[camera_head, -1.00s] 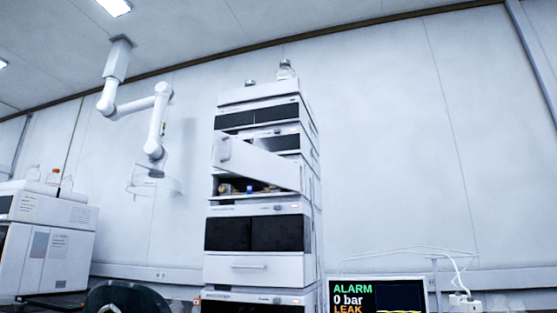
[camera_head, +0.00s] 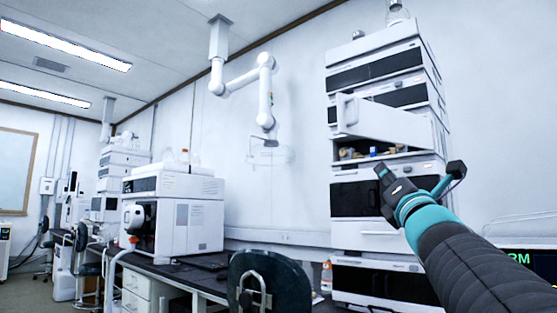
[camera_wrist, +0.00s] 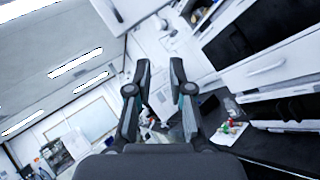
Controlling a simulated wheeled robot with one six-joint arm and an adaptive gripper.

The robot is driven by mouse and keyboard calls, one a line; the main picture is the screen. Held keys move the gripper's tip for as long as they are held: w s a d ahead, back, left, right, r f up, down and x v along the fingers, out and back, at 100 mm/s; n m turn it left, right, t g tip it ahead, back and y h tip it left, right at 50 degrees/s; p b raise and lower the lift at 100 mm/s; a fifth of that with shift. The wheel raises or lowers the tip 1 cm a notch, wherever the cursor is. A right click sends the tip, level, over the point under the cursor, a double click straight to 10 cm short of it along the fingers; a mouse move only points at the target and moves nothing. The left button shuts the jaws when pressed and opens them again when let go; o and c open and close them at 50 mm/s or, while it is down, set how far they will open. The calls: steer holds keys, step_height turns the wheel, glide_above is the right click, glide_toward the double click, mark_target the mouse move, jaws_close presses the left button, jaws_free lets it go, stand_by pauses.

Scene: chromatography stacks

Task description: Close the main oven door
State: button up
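The main oven door (camera_head: 392,124) is a white panel on the instrument stack in the head view. It stands swung open, with its handle (camera_head: 349,109) at the left end and its right end meeting the stack. The open compartment below it shows small coloured parts (camera_head: 372,151). My gripper (camera_head: 384,173) appears just below the door and in front of the stack in the head view; no contact with the door is visible. In the wrist view my gripper (camera_wrist: 156,74) has its two fingers apart with nothing between them.
A white bench instrument (camera_head: 180,210) stands to the left on a dark bench. A dark chair (camera_head: 268,284) is in front of the bench. A white extraction arm (camera_head: 265,95) hangs from the ceiling left of the stack. A glass bottle (camera_head: 397,14) stands on top of the stack.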

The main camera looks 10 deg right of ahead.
mark_target(357, 117)
step_height(357, 117, up, 7)
steer(key=s+n+t+y, duration=0.1)
steer(key=n+t+y, duration=0.1)
steer(key=n+y, duration=0.7)
steer(key=w+r+n+p, duration=0.1)
steer(key=w+r+p, duration=0.1)
steer(key=w+r, duration=0.1)
steer(key=w+a+r+h+p, duration=0.1)
steer(key=w+r+p, duration=0.1)
steer(key=w+r, duration=0.1)
steer(key=w+r+n+p, duration=0.1)
steer(key=w+r+p, duration=0.1)
steer(key=w+r, duration=0.1)
steer(key=shift+w+a+r+n+h, duration=0.1)
steer(key=shift+a+r+n+h, duration=0.25)
steer(key=shift+r, duration=0.2)
jaws_close()
